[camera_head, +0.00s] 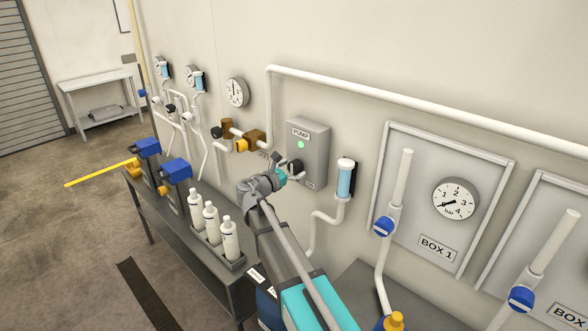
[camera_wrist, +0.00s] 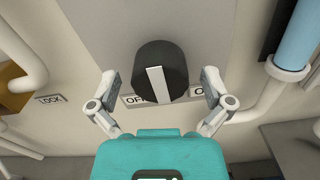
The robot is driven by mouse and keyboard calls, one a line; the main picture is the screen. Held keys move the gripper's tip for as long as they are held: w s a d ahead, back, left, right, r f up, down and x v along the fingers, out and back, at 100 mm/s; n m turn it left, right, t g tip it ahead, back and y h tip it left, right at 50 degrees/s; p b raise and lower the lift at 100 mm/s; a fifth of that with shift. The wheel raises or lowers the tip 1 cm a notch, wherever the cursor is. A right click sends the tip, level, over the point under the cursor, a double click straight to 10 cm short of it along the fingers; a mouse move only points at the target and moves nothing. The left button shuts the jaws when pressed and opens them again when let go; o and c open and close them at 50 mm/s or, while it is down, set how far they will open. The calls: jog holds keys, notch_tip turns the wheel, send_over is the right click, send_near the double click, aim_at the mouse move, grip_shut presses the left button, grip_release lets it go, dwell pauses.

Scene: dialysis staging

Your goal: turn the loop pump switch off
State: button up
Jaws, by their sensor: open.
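The grey pump box (camera_head: 308,140) is on the wall, with a PUMP label and a lit green lamp (camera_head: 300,144). Its switch is a black round knob (camera_head: 295,165) low on the front. In the wrist view the black knob (camera_wrist: 178,62) has a white pointer bar (camera_wrist: 156,84), nearly upright. A partly hidden OFF label (camera_wrist: 134,99) is at its lower left and another, starting with O (camera_wrist: 198,91), at its lower right. My gripper (camera_wrist: 160,77) is open, one finger on each side of the knob, with visible gaps. It also shows at the box in the head view (camera_head: 290,173).
A blue filter cartridge (camera_head: 345,180) with white pipe is right of the box. A brass valve (camera_head: 252,140) is to its left, near a LOCK label (camera_wrist: 51,99). White bottles (camera_head: 229,238) stand on a dark bench (camera_head: 200,262) below. The BOX 1 panel (camera_head: 470,258) is farther right.

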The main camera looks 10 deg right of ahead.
jog(key=shift+w, duration=0.1)
jog(key=c, duration=1.1)
jog(key=shift+m, duration=0.4)
jog(key=m, duration=1.2)
jog(key=shift+m, duration=2.6)
